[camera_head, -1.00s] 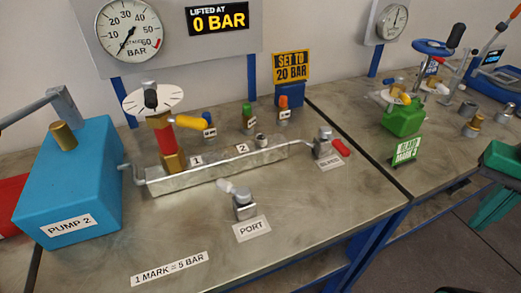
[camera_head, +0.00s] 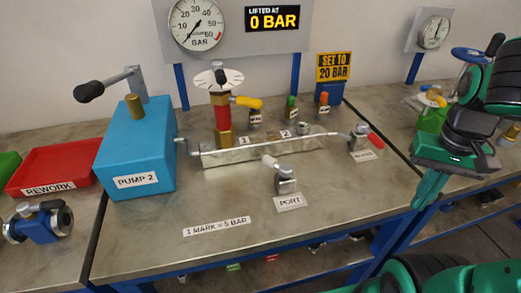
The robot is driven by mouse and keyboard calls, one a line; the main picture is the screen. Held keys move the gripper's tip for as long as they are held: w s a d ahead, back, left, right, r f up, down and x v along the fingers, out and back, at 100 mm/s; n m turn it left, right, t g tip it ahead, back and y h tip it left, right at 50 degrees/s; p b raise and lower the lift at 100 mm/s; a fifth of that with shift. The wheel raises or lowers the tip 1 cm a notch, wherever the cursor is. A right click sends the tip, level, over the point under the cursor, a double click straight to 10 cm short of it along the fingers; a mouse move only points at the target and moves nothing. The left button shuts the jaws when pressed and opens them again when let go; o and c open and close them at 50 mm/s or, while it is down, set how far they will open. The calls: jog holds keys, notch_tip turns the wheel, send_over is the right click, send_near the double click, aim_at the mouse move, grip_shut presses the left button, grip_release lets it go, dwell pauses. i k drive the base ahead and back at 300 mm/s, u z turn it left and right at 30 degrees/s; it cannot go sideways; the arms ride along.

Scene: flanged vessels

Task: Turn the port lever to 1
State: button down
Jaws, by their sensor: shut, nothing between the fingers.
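The port valve (camera_head: 286,181) is a small grey metal block on the bench, behind the PORT label (camera_head: 289,202). Its pale lever (camera_head: 269,161) points up and left from the block, toward the metal manifold (camera_head: 265,151). Labels 1 (camera_head: 243,140) and 2 (camera_head: 286,134) stand on the manifold; the lever leans to the side of label 1. I cannot tell its exact setting. My gripper (camera_head: 428,190), green, hangs at the right near the bench's right edge, shut and empty. It is well apart from the lever.
A blue pump (camera_head: 137,150) stands left of the manifold. A valve with a red handle (camera_head: 366,140) is at the manifold's right end. Red, yellow, green and orange fittings rise behind. The bench front around the 1 MARK = 5 BAR label (camera_head: 216,227) is clear.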

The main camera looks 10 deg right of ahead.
aim_at(285, 169)
jog(key=k, duration=1.2)
jog(key=z, duration=0.35)
jog(key=i, duration=1.5)
jog(key=u, duration=0.05)
